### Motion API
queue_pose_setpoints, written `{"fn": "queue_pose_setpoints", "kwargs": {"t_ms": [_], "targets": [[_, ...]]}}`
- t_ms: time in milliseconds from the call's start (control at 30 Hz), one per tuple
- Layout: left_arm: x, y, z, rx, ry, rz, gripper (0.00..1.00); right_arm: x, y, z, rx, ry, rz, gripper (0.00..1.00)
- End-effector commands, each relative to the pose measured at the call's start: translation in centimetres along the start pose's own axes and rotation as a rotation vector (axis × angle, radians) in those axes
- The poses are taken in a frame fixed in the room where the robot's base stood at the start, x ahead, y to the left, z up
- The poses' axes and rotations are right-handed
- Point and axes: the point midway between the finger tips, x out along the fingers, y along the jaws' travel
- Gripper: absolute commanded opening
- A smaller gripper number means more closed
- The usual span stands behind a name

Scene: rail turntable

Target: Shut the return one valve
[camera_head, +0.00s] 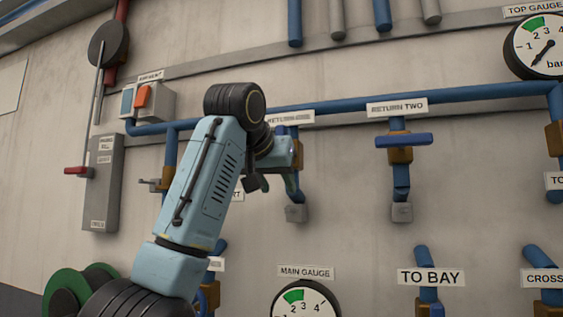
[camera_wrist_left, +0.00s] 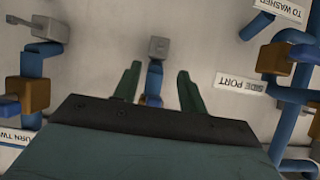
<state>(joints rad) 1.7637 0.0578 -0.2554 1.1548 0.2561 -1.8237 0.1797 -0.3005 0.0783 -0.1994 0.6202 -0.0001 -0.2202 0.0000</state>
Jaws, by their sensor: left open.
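The return one label (camera_head: 291,118) is on the blue pipe in the head view, partly covered by my left arm. The return one valve below it is mostly hidden behind my left gripper (camera_head: 274,183); its grey lower end (camera_head: 296,212) shows. In the left wrist view my left gripper (camera_wrist_left: 158,88) is open, its two dark green fingers apart. The blue branch pipe (camera_wrist_left: 153,82) and its grey end (camera_wrist_left: 158,47) show between them. The valve's handle position cannot be told. My right gripper is not in view.
The return two valve (camera_head: 404,140), with its blue handle crosswise, is to the right. A side port label (camera_wrist_left: 239,85) and more piping show in the left wrist view. The main gauge (camera_head: 306,303) is below. Bare wall lies between the two return valves.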

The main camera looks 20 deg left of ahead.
Motion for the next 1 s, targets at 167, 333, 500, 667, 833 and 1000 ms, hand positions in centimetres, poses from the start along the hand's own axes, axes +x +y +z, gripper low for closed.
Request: {"fn": "queue_pose_setpoints", "kwargs": {"t_ms": [167, 333, 500, 667, 833, 1000], "targets": [[-8.8, 0.1, -5.2, -0.016, 0.076, -0.009, 0.42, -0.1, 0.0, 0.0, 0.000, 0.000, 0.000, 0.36], [-13.5, 0.1, -7.2, -0.026, 0.113, -0.012, 0.42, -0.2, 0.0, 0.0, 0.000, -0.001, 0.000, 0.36], [-14.1, 0.0, -7.7, -0.030, 0.119, -0.012, 0.42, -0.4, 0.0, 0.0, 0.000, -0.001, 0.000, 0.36], [-11.6, 0.0, -8.0, -0.030, 0.116, -0.012, 0.42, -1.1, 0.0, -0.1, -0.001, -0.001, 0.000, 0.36], [-8.0, -0.1, -8.6, -0.030, 0.115, -0.013, 0.42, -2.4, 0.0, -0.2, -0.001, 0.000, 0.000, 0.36], [-4.7, -0.2, -9.0, -0.030, 0.116, -0.013, 0.42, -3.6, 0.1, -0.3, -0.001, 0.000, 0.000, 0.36]]}}
